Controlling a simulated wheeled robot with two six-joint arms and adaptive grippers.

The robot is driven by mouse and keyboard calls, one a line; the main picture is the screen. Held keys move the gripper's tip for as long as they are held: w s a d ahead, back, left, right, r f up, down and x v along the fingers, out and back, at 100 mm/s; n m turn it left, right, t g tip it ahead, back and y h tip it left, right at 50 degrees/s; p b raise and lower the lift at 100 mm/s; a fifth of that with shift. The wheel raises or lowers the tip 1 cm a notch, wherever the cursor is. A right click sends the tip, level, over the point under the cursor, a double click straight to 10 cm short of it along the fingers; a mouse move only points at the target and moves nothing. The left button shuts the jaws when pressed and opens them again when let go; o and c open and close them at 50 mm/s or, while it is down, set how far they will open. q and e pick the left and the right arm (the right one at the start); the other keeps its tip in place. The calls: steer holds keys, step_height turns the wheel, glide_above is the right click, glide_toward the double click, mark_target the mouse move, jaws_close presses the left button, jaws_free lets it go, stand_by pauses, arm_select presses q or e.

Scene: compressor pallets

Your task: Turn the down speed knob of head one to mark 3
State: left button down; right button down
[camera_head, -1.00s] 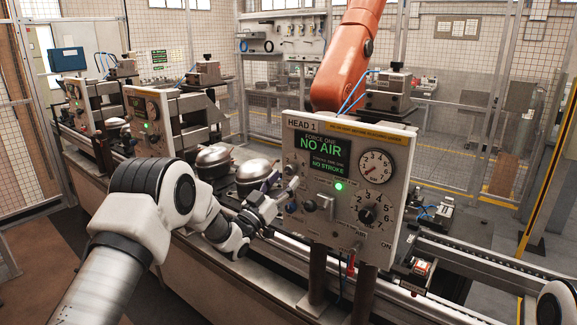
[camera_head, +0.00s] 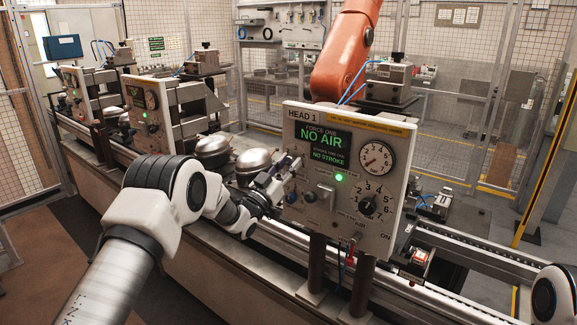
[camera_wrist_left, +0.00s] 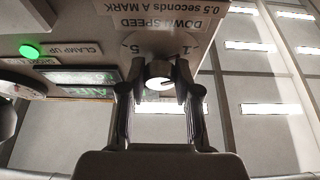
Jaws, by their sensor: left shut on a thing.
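The head one panel (camera_head: 345,125) is an upright plate showing "NO AIR" and "NO STROKE" beside a lit green lamp. My left gripper (camera_head: 290,166) is at its left edge and hides the knob in the head view. In the left wrist view, which shows the panel upside down, the down speed knob (camera_wrist_left: 159,72) is between the fingers of my left gripper (camera_wrist_left: 160,85), which are shut on it. The label "DOWN SPEED, 0.5 seconds A MARK" (camera_wrist_left: 158,20) and marks 1 and 5 show. The knob's pointer cannot be made out. My right gripper is not in view.
An orange robot arm (camera_head: 342,55) stands behind.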

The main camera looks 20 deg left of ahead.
arm_select(q)
steer(key=m+g+h+b, duration=0.1)
steer(key=m+b, duration=0.2)
steer(key=m, duration=0.1)
steer(key=m+g+h+b, duration=0.2)
steer(key=m+b, duration=0.2)
steer(key=m, duration=0.1)
steer(key=m+g+h+b, duration=0.1)
steer(key=m+h+b, duration=0.1)
steer(key=m+b, duration=0.1)
steer(key=shift+a+m+g, duration=0.25)
steer(key=shift+m+g, duration=0.15)
steer(key=shift+m, duration=0.4)
steer(key=m+g+b, duration=0.1)
steer(key=m, duration=0.2)
steer(key=shift+r, duration=0.1)
steer(key=m+g, duration=0.1)
steer(key=m, duration=0.2)
steer(key=shift+w+r, duration=0.1)
steer(key=m, duration=0.2)
steer(key=m+g+y, duration=0.1)
steer(key=m, duration=0.1)
steer(key=shift+r+g, duration=0.2)
steer(key=shift+g, duration=0.1)
steer(key=shift+m+g+y, duration=0.3)
steer(key=shift+m+y, duration=0.5)
steer(key=shift+m, duration=0.9)
